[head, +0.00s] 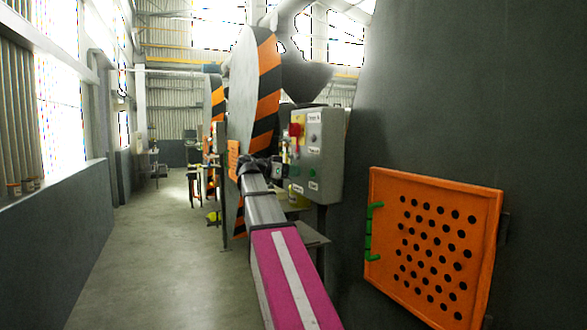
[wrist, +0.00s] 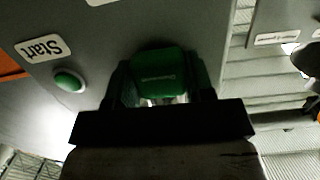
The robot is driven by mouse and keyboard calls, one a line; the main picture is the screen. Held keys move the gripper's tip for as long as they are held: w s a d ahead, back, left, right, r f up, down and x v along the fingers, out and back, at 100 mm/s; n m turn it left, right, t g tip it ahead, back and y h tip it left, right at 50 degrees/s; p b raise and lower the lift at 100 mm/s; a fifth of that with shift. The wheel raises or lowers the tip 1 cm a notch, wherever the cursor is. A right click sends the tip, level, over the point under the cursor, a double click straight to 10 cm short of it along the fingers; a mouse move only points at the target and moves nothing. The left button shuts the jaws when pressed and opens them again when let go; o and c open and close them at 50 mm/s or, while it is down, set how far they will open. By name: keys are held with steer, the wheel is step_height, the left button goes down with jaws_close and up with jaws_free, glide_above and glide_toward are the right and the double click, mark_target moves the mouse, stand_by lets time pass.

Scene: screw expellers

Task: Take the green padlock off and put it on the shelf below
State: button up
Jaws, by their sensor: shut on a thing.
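The green padlock (wrist: 158,72) is between the two dark fingers of my gripper (wrist: 160,88) in the wrist view, and the gripper is shut on it. Bits of bright metal show just below its green body. I cannot tell whether it still hangs on the grey control box (head: 322,150). In the head view my gripper (head: 279,168) is at the left front of this box, and the padlock is too small to make out clearly. A grey shelf (head: 313,237) sticks out below the box, partly hidden by my arm.
The box carries a red piece (head: 296,130) and a green Start button (wrist: 69,80). A striped orange-black guard (head: 268,80) stands behind my arm. An orange perforated panel (head: 383,240) with a green handle is at right. The aisle floor (head: 150,245) at left is clear.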

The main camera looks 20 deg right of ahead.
steer(key=shift+r, duration=0.7)
stand_by(0.3)
steer(key=shift+a, duration=0.1)
steer(key=a, duration=0.7)
steer(key=shift+s+a, duration=0.15)
stand_by(1.5)
stand_by(0.5)
